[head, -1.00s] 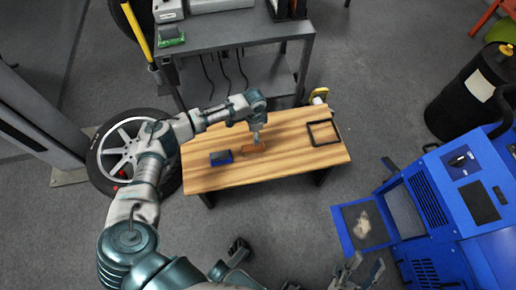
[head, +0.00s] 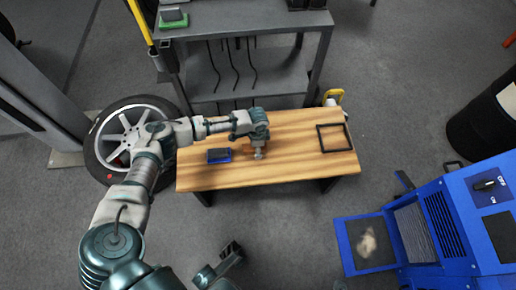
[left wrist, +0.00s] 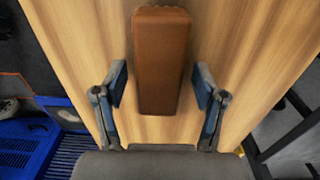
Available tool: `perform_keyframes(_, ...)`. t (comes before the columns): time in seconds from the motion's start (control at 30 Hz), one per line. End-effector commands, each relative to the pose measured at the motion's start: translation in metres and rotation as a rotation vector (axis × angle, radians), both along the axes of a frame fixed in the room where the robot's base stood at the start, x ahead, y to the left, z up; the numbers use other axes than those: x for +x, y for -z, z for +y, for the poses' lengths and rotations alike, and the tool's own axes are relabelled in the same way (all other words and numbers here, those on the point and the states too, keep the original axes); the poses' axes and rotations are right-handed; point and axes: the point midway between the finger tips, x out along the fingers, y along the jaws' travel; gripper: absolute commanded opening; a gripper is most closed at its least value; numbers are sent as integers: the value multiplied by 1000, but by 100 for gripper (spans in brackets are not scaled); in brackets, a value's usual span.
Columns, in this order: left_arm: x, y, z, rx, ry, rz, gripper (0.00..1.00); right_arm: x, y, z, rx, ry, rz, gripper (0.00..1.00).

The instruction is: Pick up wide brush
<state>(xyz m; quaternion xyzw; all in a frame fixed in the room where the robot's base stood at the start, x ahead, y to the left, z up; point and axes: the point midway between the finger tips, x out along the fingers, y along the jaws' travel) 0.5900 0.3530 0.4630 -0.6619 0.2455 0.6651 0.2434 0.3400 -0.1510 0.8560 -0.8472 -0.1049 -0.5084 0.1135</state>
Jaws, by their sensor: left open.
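The wide brush (left wrist: 161,60) shows in the left wrist view as a long brown block with rounded edges, lying on the wooden table. My left gripper (left wrist: 160,84) is open, with one blue-padded finger on each side of the block and a gap to both. In the head view my left gripper (head: 259,153) points down at the middle of the table, and the brush is hidden beneath it.
The wooden table (head: 300,168) also holds a blue and dark block (head: 219,155) left of the gripper and a dark square frame (head: 333,138) on the right. A grey metal bench (head: 245,75) stands behind. A blue machine (head: 440,215) is at the right.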

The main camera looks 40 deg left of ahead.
Motion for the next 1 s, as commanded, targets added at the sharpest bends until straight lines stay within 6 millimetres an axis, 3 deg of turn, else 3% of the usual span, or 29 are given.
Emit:
perform_keyframes(0.13, 1, -3, 0, 0, 0, -3, 71, -1, -2, 0, 1, 0, -2, 40)
perform_keyframes(0.17, 1, -3, 0, 0, 0, -3, 66, 0, -1, 0, 0, 0, -1, 40)
perform_keyframes(0.4, 1, -2, 0, -1, 0, -2, 6, 3, 0, 1, -1, 0, 3, 40)
perform_keyframes(0.77, 1, -6, 0, 0, 0, -3, 4, 2, -3, 1, 0, 0, -3, 40)
perform_keyframes(1.0, 3, -32, 0, -1, 1, -9, 4, -7, -18, -1, 6, 2, -15, 40)
